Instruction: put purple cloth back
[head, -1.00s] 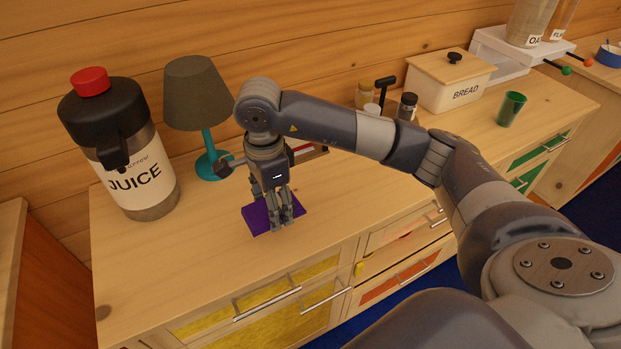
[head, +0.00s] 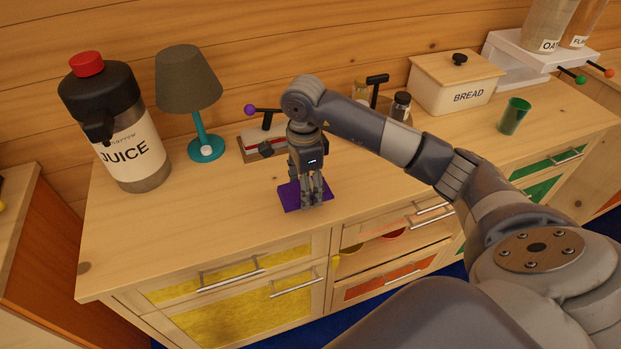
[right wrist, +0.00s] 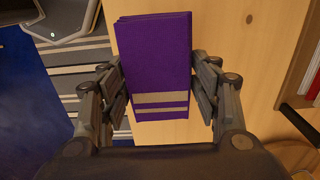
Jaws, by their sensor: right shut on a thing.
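The purple cloth (head: 289,194) is a flat folded pad with pale stripes near one end, as the right wrist view (right wrist: 155,50) shows. My right gripper (head: 314,200) points down over the wooden counter, with its fingers closed on the cloth's two sides. In the right wrist view the gripper (right wrist: 158,72) has a finger on each side of the cloth. I cannot tell whether the cloth touches the counter or hangs just above it. My left gripper is not in view.
A teal lamp (head: 206,147) and a juice dispenser (head: 130,150) stand left. Behind the gripper is a low tray (head: 252,150). Jars (head: 400,106), a bread box (head: 460,88) and a green cup (head: 514,115) stand right. Yellow drawers (head: 235,305) are below. The front-left counter is clear.

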